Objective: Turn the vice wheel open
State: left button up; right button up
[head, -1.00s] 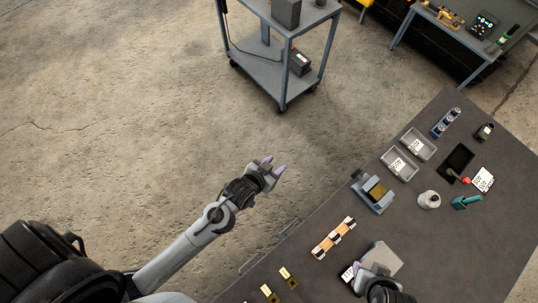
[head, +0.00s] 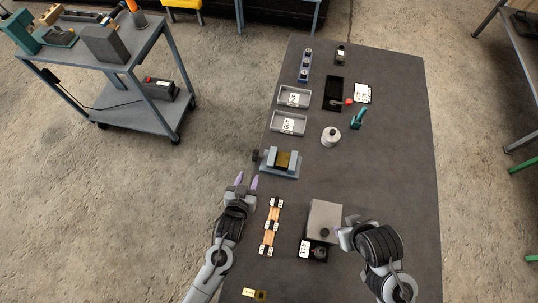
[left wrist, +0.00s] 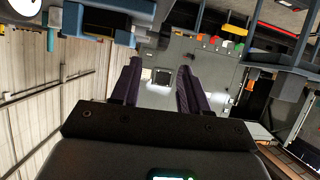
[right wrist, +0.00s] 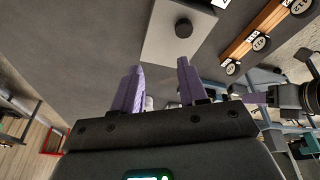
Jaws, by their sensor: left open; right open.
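The vice (head: 280,165) is a blue-grey block with a brownish piece between its jaws, at the left edge of the dark table. Its small dark wheel (head: 256,155) sticks out on the left side, over the table edge. My left gripper (head: 246,182) is open and empty, just below the wheel in the head view and apart from it. In the left wrist view, the blue vice body (left wrist: 73,18) shows at upper left, outside the fingers. My right gripper (head: 340,234) is open beside the grey box (head: 324,216); its fingers (right wrist: 158,88) show empty in the right wrist view.
An orange strip (head: 270,230) with white labels lies below the vice. Two grey trays (head: 289,123) are above it, and a pale round container (head: 331,136) stands to the right. A cart (head: 120,100) stands at upper left. The table's right side is clear.

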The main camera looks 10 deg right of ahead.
aim_at(254, 155)
pick_arm(q)
jog(key=shift+t, duration=0.3)
jog(key=x, duration=0.3)
jog(key=b+x, duration=0.1)
jog(key=x, duration=0.7)
jog(key=shift+w+a+r+b, duration=0.15)
jog(key=shift+a+r+b, duration=0.1)
jog(key=shift+r+b, duration=0.05)
pick_arm(e)
jog(key=a+f, duration=0.1)
jog(key=f, duration=0.1)
jog(key=shift+s+a+f, duration=0.1)
jog(key=shift+a+f, duration=0.25)
jog(key=shift+a, duration=0.05)
pick_arm(q)
jog(key=shift+w+d+f, duration=0.2)
jog(key=shift+w+f, duration=0.1)
jog(key=shift+w, duration=0.35)
pick_arm(e)
jog(key=shift+d+f, duration=0.1)
jog(key=shift+d, duration=0.05)
pick_arm(q)
jog(key=shift+c, duration=0.4)
grip_shut()
